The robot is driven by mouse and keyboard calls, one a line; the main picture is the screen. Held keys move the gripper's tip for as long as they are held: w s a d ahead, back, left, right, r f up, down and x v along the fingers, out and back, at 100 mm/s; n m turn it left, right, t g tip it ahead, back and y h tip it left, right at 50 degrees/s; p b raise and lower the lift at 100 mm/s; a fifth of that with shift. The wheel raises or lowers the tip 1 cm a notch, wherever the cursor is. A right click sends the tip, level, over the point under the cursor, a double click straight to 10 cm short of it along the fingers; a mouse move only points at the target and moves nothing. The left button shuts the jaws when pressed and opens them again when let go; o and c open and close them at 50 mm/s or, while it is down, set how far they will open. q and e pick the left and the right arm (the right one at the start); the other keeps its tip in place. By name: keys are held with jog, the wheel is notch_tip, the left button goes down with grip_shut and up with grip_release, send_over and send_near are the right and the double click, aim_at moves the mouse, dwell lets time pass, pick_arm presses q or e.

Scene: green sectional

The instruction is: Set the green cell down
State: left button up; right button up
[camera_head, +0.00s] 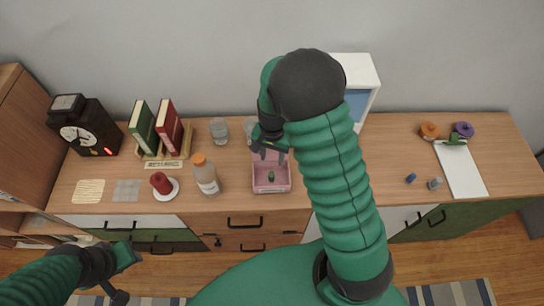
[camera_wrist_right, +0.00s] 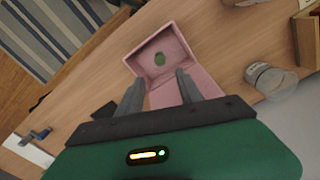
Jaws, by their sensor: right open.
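The green cell (camera_head: 271,176) is small and stands inside the open pink box (camera_head: 272,188) near the counter's front edge. In the right wrist view the green cell (camera_wrist_right: 160,59) shows against the pink box's (camera_wrist_right: 172,27) inside. My right gripper (camera_head: 270,148) is above the back part of the box. Its two fingers (camera_wrist_right: 158,92) are apart with nothing between them, and the cell is clear of them. My left gripper (camera_head: 124,274) is at the lower left, in front of the cabinet; its fingers look spread and empty.
A bottle with an orange cap (camera_head: 206,176) and a red object on a white dish (camera_head: 163,184) stand left of the box. Glasses (camera_head: 219,130) are behind. A small blue item (camera_head: 410,178) and a clipboard (camera_head: 460,172) lie right. My right arm hides part of the counter.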

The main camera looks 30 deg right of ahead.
jog(key=s+a+r+n+t, duration=0.2)
jog(key=s+a+r+n, duration=0.6)
jog(key=s+n, duration=0.1)
jog(key=shift+s+r+n+t, duration=0.25)
jog(key=shift+s+n+t, duration=0.1)
jog(key=shift+n, duration=0.45)
jog(key=shift+w+a, duration=0.1)
jog(key=shift+w, duration=0.05)
jog(key=shift+c, duration=0.4)
